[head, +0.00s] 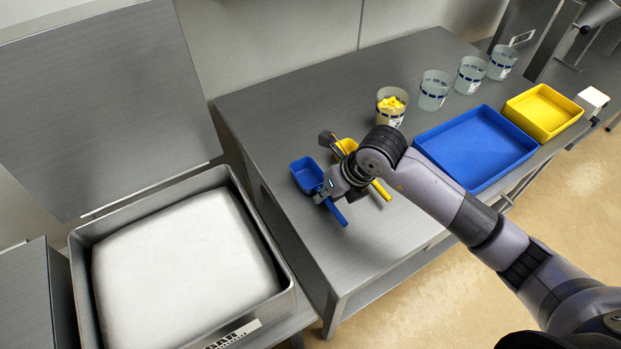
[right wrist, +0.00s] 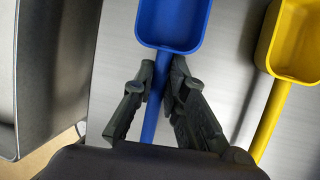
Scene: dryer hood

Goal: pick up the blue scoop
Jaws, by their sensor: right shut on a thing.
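The blue scoop (head: 307,173) lies on the steel table with its bowl toward the back and its handle toward the front. In the right wrist view its bowl (right wrist: 172,22) is at the top middle, with the handle running down between my fingers. My right gripper (head: 330,188) is over the handle in the head view. In the right wrist view my right gripper (right wrist: 160,82) is shut on the handle just below the bowl. I cannot tell if the scoop is lifted off the table. My left gripper is not in view.
A yellow scoop (right wrist: 292,45) lies close to the right of the blue one. A cup with yellow pieces (head: 391,107), clear cups (head: 434,90), a blue tray (head: 476,148) and a yellow tray (head: 543,112) stand further right. A steel bin of white material (head: 185,270) is at left.

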